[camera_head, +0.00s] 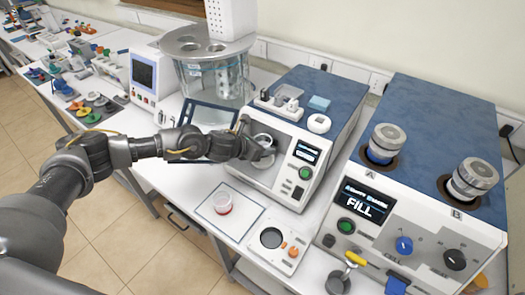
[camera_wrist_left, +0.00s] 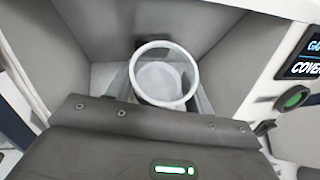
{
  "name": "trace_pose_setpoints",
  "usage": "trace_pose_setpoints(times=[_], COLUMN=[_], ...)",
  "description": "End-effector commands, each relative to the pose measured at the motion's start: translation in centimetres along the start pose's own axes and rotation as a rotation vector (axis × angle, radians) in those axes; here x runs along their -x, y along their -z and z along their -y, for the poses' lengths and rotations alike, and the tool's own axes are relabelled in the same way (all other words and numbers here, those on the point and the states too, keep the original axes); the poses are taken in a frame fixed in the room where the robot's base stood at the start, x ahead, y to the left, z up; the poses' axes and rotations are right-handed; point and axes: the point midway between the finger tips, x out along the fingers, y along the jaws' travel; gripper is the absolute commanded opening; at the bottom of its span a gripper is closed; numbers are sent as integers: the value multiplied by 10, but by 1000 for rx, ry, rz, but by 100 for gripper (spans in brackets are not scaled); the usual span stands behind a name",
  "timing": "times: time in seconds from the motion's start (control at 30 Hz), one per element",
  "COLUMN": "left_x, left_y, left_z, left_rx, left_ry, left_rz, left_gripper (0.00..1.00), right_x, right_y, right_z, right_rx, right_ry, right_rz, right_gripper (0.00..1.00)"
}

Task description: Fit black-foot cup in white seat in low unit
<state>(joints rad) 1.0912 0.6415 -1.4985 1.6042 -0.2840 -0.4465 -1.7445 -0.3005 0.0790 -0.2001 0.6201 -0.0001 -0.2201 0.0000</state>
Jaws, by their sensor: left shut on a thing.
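My left gripper (camera_head: 252,146) reaches from the left into the front recess of the low blue-topped unit (camera_head: 312,92). It is shut on a clear cup (camera_head: 263,141) with a white rim. In the left wrist view the cup (camera_wrist_left: 163,103) stands beyond the gripper body, its round mouth facing the camera, between the grey recess walls (camera_wrist_left: 225,50). The cup's foot is hidden, and the white seat cannot be made out beneath it. I cannot tell whether the cup touches the seat. My right gripper is in neither view.
A red-based clear dish (camera_head: 222,203) stands on a pale mat in front. A small white panel with a dark disc (camera_head: 271,238) lies right of it. The large FILL unit (camera_head: 420,200) stands at the right. A glass bath (camera_head: 214,72) stands behind my left arm.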

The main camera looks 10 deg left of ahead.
Motion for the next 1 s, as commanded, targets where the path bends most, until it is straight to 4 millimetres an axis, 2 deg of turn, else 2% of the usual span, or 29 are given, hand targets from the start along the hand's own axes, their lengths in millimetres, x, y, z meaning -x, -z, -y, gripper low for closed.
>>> trace_pose_setpoints(times=[0.07,0.3,0.77,0.8,0.93,1.0], left_x=[-4,-20,-25,-24,-24,-24], left_y=[1,24,31,30,30,30], left_z=[-1,-2,-2,-2,-2,-2], left_rx=[0,0,0,-1,-1,-1], left_ry=[-1,0,0,0,0,0], left_rz=[0,1,1,1,0,0], left_gripper=[23,23,23,57,74,74], right_x=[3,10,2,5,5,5], right_y=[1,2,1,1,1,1], right_z=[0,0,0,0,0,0], right_rx=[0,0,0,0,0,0], right_ry=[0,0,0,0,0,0], right_rz=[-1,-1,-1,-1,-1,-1], right_gripper=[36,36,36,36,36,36])
